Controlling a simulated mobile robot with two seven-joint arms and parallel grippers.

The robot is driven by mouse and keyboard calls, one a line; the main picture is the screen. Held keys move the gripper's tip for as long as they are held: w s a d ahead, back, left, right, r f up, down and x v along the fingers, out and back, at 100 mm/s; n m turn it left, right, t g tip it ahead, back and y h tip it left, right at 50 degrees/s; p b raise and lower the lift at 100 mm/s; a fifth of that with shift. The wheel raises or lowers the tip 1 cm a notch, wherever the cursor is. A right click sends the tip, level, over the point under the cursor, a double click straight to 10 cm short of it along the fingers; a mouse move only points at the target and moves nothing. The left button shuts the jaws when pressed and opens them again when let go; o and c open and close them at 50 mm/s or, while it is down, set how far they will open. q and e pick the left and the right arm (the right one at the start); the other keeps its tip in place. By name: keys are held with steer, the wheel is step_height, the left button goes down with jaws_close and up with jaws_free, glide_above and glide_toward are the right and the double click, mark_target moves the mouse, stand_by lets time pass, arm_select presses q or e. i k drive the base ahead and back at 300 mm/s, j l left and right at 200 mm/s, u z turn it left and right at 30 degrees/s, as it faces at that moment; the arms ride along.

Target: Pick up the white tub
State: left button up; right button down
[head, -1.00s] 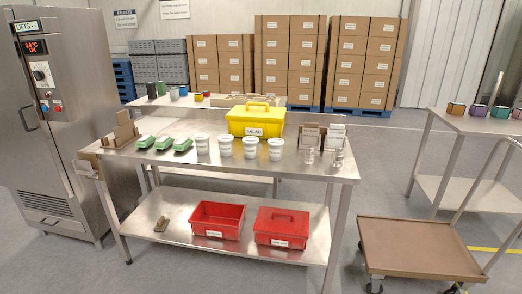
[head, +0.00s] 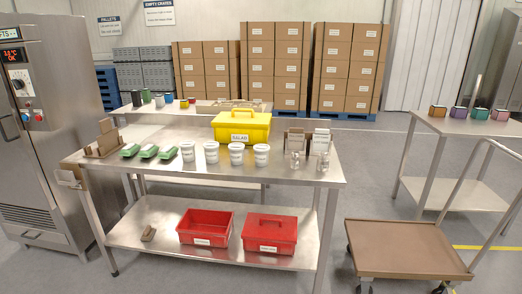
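Several white tubs stand upright in a row on the steel table (head: 222,178), in front of a yellow lidded box (head: 241,127) labelled SALAD. The row runs from the leftmost white tub (head: 187,152) through the second (head: 211,152) and the third (head: 236,154) to the rightmost (head: 261,155). All look alike, with small labels too small to read. Neither of my grippers shows in the head view.
Green packs (head: 148,151) lie left of the tubs; clear jars (head: 323,161) and card holders (head: 321,139) stand right. Red bins (head: 270,234) sit on the lower shelf. A brown cart (head: 405,248) stands right. The table's front strip is clear.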

mark_target(261, 151)
steer(key=i+j+z, duration=0.25)
steer(key=i+j, duration=1.1)
steer(key=j, duration=0.15)
